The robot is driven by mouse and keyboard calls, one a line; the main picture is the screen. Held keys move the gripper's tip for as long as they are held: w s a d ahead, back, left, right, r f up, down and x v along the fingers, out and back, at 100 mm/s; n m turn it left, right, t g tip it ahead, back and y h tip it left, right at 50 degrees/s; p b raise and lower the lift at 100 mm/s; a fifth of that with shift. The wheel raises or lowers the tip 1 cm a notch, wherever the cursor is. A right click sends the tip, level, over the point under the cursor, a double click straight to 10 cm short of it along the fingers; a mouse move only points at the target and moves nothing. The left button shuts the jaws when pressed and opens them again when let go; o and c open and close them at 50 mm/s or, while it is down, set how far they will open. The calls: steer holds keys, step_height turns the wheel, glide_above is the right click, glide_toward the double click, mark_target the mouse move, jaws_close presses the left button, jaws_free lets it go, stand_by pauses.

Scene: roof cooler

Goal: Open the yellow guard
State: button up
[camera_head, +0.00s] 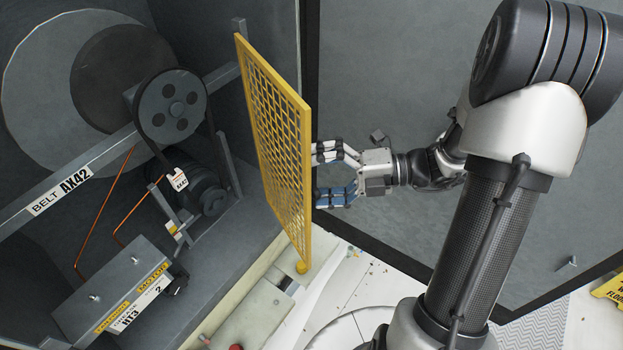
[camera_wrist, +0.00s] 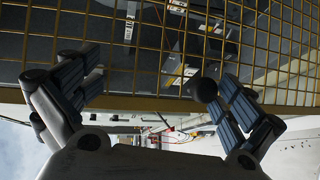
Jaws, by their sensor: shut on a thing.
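The yellow guard (camera_head: 272,130) is a mesh panel in a yellow frame. It stands swung out from the machine housing, edge toward me, with the belt and pulley uncovered at its left. My gripper (camera_head: 316,174) is at the guard's right edge, about halfway down, and is shut on the guard. In the wrist view the guard's mesh (camera_wrist: 185,50) fills the upper part, and its frame bar runs across between the two blue-padded fingers of my gripper (camera_wrist: 150,84). The exact contact of the fingertips is hard to see.
The belt pulley (camera_head: 171,105), labelled beam (camera_head: 75,188) and grey motor box (camera_head: 112,290) sit inside the housing. A large grey door panel (camera_head: 375,75) stands behind my gripper. A yellow floor sign (camera_head: 610,288) is at the far right.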

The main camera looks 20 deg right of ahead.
steer(key=shift+r, duration=0.35)
